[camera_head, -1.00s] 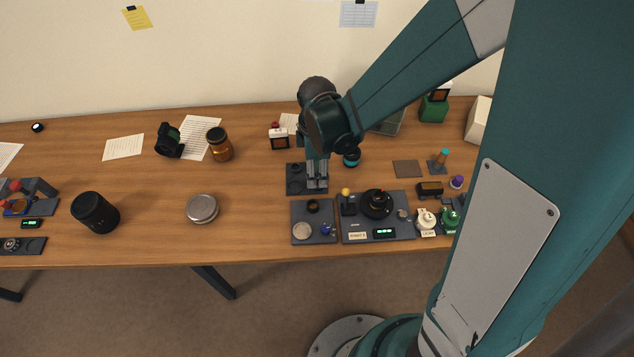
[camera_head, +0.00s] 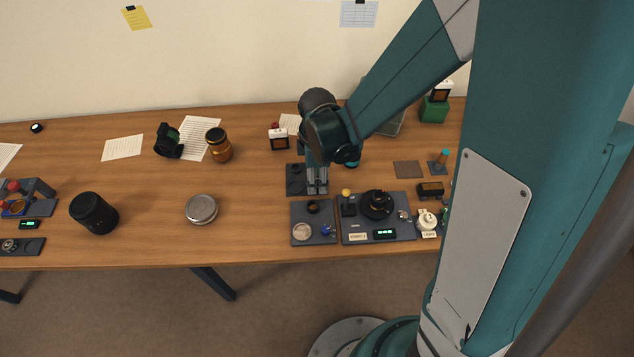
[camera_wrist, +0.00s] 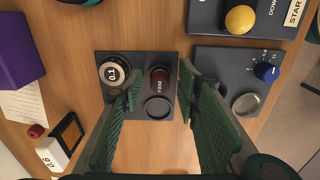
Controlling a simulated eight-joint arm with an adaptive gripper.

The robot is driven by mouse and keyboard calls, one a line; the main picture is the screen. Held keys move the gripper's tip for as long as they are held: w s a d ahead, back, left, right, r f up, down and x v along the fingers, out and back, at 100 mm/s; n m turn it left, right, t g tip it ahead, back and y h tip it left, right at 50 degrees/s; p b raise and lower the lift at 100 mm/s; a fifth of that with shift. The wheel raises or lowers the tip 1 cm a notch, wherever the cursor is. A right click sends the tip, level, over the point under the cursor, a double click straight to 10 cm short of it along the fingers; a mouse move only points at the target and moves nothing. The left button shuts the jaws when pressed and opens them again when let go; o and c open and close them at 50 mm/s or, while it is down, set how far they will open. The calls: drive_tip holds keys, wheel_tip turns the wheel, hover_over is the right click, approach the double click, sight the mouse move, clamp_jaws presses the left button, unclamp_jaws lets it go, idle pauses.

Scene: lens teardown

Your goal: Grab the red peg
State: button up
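The red peg (camera_wrist: 160,80) stands in a dark plate (camera_wrist: 140,60), with lettering on its side, in the wrist view. My gripper (camera_wrist: 161,84) is open, its green fingers on the left and right of the peg in the picture. I see bare space between peg and fingers; their exact height against it is hard to tell. In the head view my gripper (camera_head: 317,186) is above the right part of the dark plate (camera_head: 291,191) and hides the peg.
A dial marked 0.1 (camera_wrist: 114,72) sits close left of the peg, and an empty round recess (camera_wrist: 158,107) is below it. A white-faced block (camera_wrist: 52,154) stands at lower left.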

drive_tip(key=c, duration=0.8)
drive_tip(key=shift+c, duration=0.2)
drive_tip(key=shift+r, duration=0.15)
drive_tip(key=shift+r+p, duration=0.95)
drive_tip(key=shift+r, duration=3.9)
